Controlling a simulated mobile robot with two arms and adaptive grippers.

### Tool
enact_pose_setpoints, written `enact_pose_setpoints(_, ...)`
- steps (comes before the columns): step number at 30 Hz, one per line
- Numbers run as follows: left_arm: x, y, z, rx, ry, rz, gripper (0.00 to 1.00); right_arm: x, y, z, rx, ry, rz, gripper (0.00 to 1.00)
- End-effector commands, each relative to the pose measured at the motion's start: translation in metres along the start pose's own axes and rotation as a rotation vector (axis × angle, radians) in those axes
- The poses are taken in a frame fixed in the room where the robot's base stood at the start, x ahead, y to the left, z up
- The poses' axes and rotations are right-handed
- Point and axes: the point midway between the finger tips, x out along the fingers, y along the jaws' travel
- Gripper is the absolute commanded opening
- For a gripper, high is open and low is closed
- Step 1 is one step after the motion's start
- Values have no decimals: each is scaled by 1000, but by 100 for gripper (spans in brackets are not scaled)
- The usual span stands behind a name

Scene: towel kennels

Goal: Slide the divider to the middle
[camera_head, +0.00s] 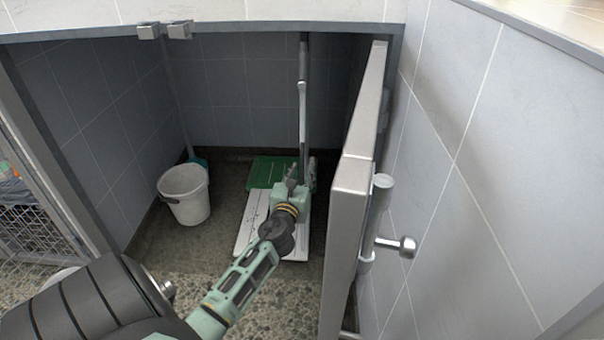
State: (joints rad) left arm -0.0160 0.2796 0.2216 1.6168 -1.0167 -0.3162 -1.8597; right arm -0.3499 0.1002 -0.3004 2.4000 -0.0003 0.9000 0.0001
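A tall, narrow grey upright (303,125) stands inside the tiled kennel, right of its middle, and looks like the divider seen nearly edge-on. My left arm reaches in through the doorway. My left gripper (292,183) is at the lower end of this upright, over the floor boards. Its fingers are small and partly hidden by the wrist, so I cannot tell whether they touch the upright or are open. My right gripper is not in view.
A white bucket (184,194) stands on the floor at left, with a teal-headed pole behind it. A white board (249,226) and a green board (266,172) lie under my gripper. The open metal door (352,185) with its knob is close on the right.

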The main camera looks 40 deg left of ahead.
Motion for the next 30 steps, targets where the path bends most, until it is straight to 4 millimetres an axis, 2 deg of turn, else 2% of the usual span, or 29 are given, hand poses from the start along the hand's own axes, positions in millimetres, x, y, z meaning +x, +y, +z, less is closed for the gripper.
enact_pose_setpoints(5,0,0,0,0,0,-1,29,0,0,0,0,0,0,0)
enact_pose_setpoints(15,0,0,0,0,0,0,0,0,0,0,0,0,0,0)
enact_pose_setpoints(30,0,0,0,0,0,0,0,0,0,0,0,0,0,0)
